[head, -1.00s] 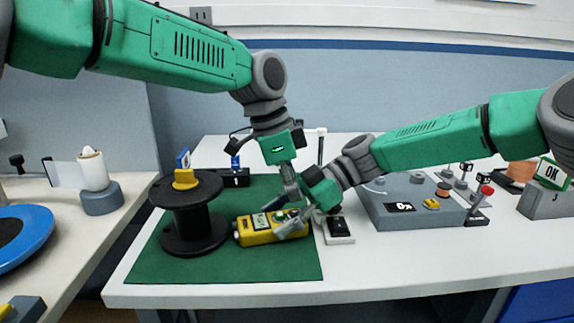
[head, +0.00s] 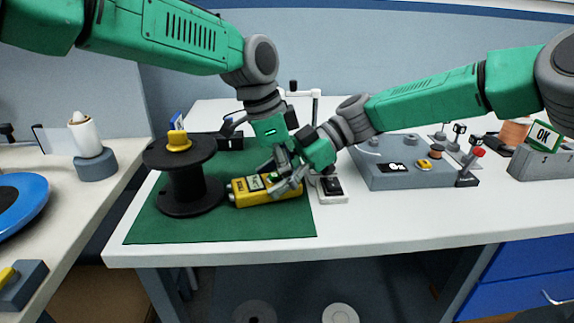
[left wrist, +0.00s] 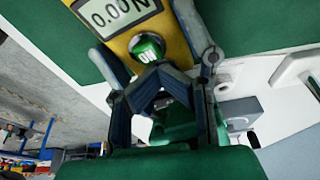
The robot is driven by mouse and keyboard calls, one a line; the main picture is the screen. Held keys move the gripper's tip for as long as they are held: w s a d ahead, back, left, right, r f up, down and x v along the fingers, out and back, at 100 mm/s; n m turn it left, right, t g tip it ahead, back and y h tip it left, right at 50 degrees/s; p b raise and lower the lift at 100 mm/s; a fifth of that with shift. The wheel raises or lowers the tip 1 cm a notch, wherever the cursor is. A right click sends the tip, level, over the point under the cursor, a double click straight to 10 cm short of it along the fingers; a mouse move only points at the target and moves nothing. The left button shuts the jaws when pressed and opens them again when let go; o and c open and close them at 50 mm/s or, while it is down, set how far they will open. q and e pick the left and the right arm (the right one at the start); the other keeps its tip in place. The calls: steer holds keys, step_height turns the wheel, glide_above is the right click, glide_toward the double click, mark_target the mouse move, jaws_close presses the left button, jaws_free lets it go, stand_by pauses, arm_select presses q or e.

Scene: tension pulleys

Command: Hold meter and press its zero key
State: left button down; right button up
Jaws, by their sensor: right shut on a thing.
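The yellow meter (head: 240,192) lies on the green mat (head: 220,228), right of the black spool. My right gripper (head: 283,187) is shut on it, its grey fingers along both sides. My left gripper (head: 277,167) comes down from above, just over the meter, its tips close to the right gripper. In the left wrist view, the meter (left wrist: 172,30) shows a display (left wrist: 115,14) reading 0.00 N and a round green key (left wrist: 148,48). The left fingertips (left wrist: 159,76) are together, close by that key. I cannot tell whether they touch it.
The black spool (head: 187,188) with a yellow piece on top stands left of the meter. A small device with a black face (head: 331,187) lies right of the grippers. A grey box (head: 400,175) stands further right. The mat's front is clear.

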arm_select(q)
steer(key=shift+s+a+f, duration=0.1)
steer(key=shift+s+f, duration=0.1)
steer(key=shift+f, duration=0.25)
steer(key=v, duration=0.8)
steer(key=shift+w+r, duration=0.2)
steer(key=shift+r, duration=0.2)
arm_select(e)
steer(key=shift+f, duration=0.1)
steer(key=o, duration=0.9)
